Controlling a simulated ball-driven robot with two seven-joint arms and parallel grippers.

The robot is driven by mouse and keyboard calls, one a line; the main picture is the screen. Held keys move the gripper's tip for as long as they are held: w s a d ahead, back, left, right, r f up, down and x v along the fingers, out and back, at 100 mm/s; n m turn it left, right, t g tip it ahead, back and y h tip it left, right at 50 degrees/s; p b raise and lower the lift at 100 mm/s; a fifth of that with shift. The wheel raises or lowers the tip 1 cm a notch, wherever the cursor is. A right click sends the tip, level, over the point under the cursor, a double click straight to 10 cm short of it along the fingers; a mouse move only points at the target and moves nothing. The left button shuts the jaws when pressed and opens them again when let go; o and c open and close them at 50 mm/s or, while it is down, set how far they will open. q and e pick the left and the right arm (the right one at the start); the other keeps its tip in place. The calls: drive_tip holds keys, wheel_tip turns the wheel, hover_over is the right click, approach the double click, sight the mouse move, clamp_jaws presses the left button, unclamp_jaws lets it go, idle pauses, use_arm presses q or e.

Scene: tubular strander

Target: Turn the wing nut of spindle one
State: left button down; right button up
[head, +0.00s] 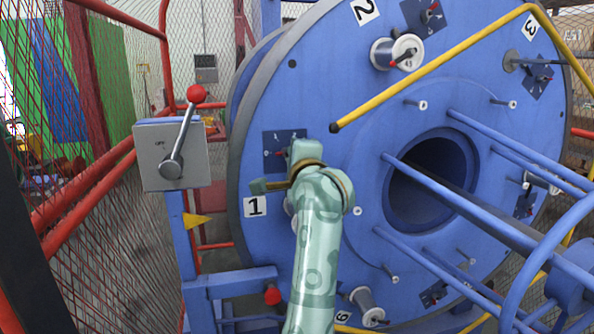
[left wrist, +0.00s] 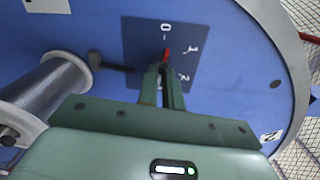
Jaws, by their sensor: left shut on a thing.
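The spindle one place is on the blue disc beside the white label "1" (head: 255,206) in the head view. Its dark blue scale plate (head: 271,143) is partly hidden by my left gripper. In the left wrist view the plate (left wrist: 140,30) bears the marks 0, 1 and 2. The red wing nut (left wrist: 166,54) stands at its middle, its tip pointing near the 0. My left gripper (left wrist: 164,74) is shut on the wing nut, with the red tip showing beyond its fingers. My right gripper is not in view.
A wire-filled spool (left wrist: 45,95) and a dark lever (left wrist: 115,66) are close to the left gripper. A yellow rail (head: 430,67) crosses before the disc (head: 330,75). A grey switch box (head: 170,153) with a red-knobbed lever stands to the left.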

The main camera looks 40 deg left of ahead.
use_arm(q)
drive_tip(key=shift+w+f+n+b, duration=0.1)
drive_tip(key=shift+f+n+b, duration=0.15)
drive_tip(key=shift+n+b, duration=0.35)
drive_tip(key=shift+r, duration=0.1)
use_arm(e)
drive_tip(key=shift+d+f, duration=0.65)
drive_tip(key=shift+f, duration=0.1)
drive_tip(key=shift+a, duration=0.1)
use_arm(q)
drive_tip(key=c, duration=1.6)
unclamp_jaws()
drive_tip(key=shift+r, duration=0.1)
drive_tip(key=shift+o, duration=0.2)
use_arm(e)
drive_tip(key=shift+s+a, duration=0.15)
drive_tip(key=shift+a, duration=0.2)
